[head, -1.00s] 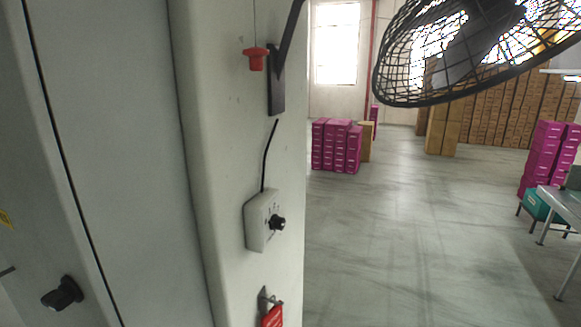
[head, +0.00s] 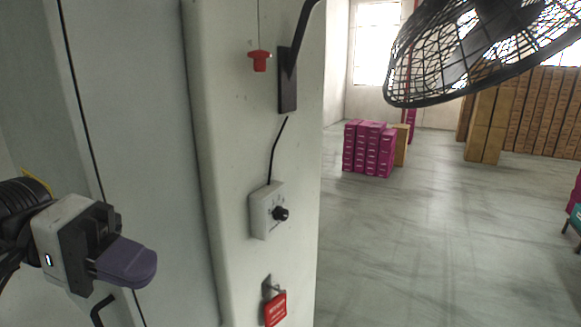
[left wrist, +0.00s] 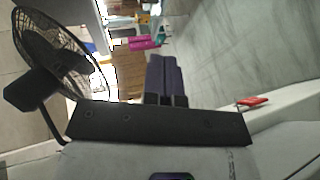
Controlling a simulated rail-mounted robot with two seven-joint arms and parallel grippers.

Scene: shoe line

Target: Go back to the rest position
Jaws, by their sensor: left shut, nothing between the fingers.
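My left gripper (head: 128,262) shows at the lower left of the head view, in front of the grey cabinet panel. Its dark purple fingers are shut together with nothing between them. It points to the right and is clear of the control box. In the left wrist view the two shut fingers (left wrist: 165,75) show side by side in the middle, with floor and boxes beyond them. My right gripper is in neither view.
A pale pillar (head: 225,150) carries a grey control box (head: 267,210), a red knob (head: 260,60) and a red tag (head: 275,308). A black caged fan (head: 470,55) hangs at upper right. Magenta boxes (head: 370,148) stand on open floor (head: 430,240).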

